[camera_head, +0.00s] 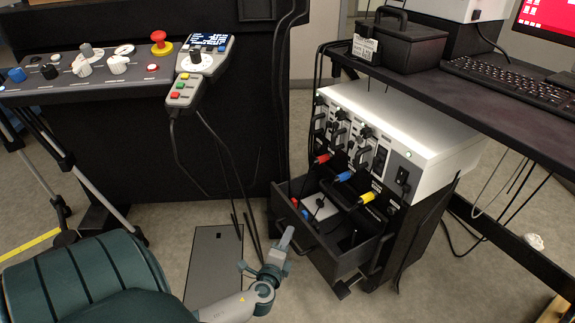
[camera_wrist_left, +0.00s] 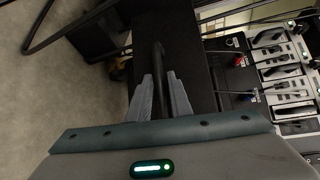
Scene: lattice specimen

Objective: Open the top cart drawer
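The black cart (camera_head: 419,228) stands right of centre with its top drawer (camera_head: 345,262) pulled out, showing a pale item and small coloured items inside. The dark drawer handle (camera_wrist_left: 158,62) runs between the two grey fingers of my left gripper (camera_wrist_left: 161,82) in the left wrist view, with hardly any gap on either side. In the head view my left gripper (camera_head: 287,238) is at the drawer's front, its fingers seen nearly edge-on. The handle is partly hidden there. My right gripper is in neither view.
A white-topped device (camera_head: 405,125) with red, blue and yellow plugs sits on the cart above the drawer. A dark desk (camera_head: 470,100) with a keyboard overhangs at right. Cables hang left of the cart. A control panel (camera_head: 95,75) stands at left. A grey plate (camera_head: 213,265) lies on the floor.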

